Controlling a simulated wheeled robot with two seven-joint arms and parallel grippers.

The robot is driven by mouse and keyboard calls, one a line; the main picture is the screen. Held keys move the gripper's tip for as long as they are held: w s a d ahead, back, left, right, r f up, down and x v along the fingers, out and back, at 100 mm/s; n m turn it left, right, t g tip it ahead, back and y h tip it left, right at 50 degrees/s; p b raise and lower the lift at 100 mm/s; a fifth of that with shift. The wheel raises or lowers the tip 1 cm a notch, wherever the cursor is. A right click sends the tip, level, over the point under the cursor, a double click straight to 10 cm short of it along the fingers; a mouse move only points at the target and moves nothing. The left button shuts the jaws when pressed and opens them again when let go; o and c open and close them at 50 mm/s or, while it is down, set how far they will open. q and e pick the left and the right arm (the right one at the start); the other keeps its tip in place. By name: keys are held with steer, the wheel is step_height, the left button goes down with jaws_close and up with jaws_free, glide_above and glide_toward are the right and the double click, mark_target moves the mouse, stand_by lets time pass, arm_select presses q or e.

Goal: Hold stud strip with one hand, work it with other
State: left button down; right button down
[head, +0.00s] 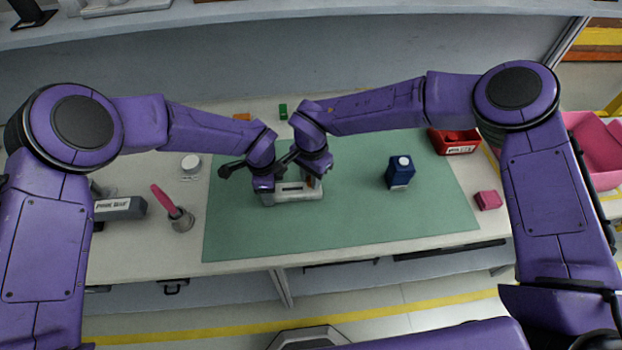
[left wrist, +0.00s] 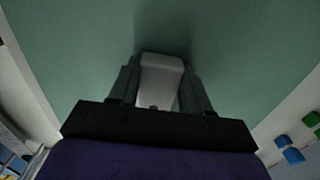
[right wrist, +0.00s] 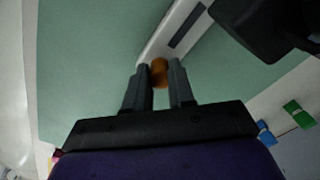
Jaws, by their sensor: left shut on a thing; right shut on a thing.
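The stud strip (head: 284,198), a pale grey block with a dark slot on top, is on the green mat near its left part. My left gripper (head: 264,186) is shut on its left end; in the left wrist view the strip's pale end (left wrist: 160,72) sits between the fingers. My right gripper (head: 312,180) is at the right end. In the right wrist view its fingers are shut on a small orange-brown knob (right wrist: 159,70) at the end of the strip (right wrist: 170,32). The grippers hide much of the strip in the head view.
A dark blue box (head: 399,177) stands on the green mat (head: 350,228) to the right. A red bin (head: 456,142) and a pink block (head: 488,200) lie further right. Green (head: 283,111) and orange (head: 242,117) pieces lie behind.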

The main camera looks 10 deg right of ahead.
arm_select(q)
steer(key=shift+s+f, duration=0.1)
steer(key=shift+f, duration=0.05)
arm_select(e)
steer(key=shift+r, duration=2.35)
arm_select(q)
steer(key=shift+c, duration=2.1)
jaws_free()
arm_select(e)
steer(key=shift+w+f, duration=0.1)
arm_select(q)
step_height(320, 180, up, 8)
steer(key=shift+f, duration=0.25)
steer(key=shift+a, duration=0.1)
